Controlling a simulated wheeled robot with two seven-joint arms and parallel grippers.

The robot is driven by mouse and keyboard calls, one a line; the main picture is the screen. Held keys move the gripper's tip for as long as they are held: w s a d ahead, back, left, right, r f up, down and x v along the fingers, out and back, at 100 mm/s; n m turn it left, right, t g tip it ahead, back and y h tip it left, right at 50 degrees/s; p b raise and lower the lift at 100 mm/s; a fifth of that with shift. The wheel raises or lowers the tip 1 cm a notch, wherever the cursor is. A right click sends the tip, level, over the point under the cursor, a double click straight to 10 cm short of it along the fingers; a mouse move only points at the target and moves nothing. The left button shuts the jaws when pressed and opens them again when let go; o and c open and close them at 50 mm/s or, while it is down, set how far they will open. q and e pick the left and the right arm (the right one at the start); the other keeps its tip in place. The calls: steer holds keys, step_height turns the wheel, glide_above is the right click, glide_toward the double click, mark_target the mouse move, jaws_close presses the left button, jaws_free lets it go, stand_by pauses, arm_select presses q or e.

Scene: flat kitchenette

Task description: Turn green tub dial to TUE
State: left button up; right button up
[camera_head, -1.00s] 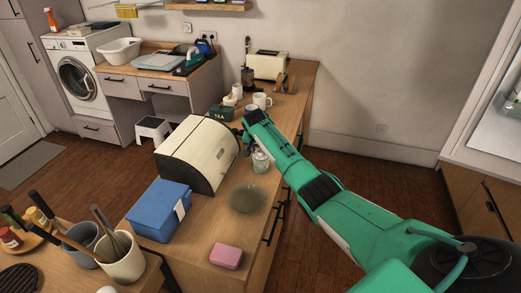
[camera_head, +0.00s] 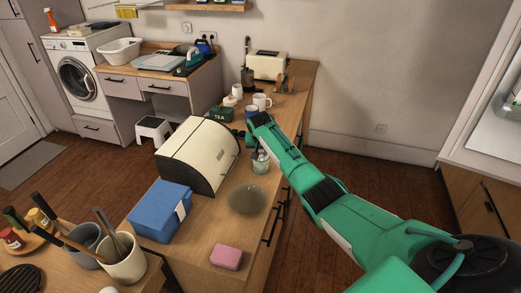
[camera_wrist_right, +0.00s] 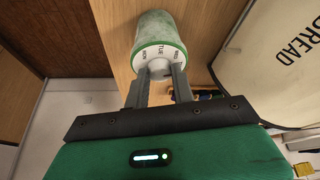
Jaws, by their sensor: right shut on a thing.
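The green tub (camera_head: 261,163) stands on the wooden counter, right of the bread bin. In the wrist view the tub (camera_wrist_right: 160,27) shows a pale green body, a green rim and a white dial (camera_wrist_right: 157,54) with dark day letters. TUE reads near the middle of the visible ring, with other day letters beside it. My right gripper (camera_wrist_right: 160,78) is shut on the dial's small knob, one finger on each side. In the head view the right gripper (camera_head: 258,150) is at the tub's top, partly hidden by my arm. My left gripper is in neither view.
The cream bread bin (camera_head: 205,150) stands close left of the tub. Mugs (camera_head: 262,101) and a toaster (camera_head: 267,66) stand behind. Floor right of the counter is clear.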

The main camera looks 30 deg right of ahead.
steer(key=shift+s+d+r+n+y, duration=0.15)
steer(key=shift+n+y, duration=0.25)
steer(key=shift+n, duration=0.6)
steer(key=shift+n+t+y+p, duration=0.3)
steer(key=shift+n, duration=0.6)
steer(key=shift+d+f+n+y, duration=0.2)
steer(key=shift+n+y, duration=0.1)
steer(key=shift+n, duration=0.6)
steer(key=shift+n+y+b, duration=0.4)
steer(key=shift+n+b, duration=0.2)
steer(key=shift+n, duration=0.3)
steer(key=n+b, duration=0.1)
steer(key=n+y+b, duration=0.1)
steer(key=shift+d+f+n, duration=0.15)
steer(key=shift+n, duration=0.15)
steer(key=n+y+b, duration=0.1)
steer(key=n+b, duration=0.2)
steer(key=b, duration=0.1)
steer(key=shift+d+n, duration=0.1)
steer(key=shift+n, duration=0.3)
steer(key=shift+w+r+n+g+y+b, duration=0.2)
steer(key=shift+n+g+y+b, duration=0.2)
steer(key=shift+n+b, duration=0.45)
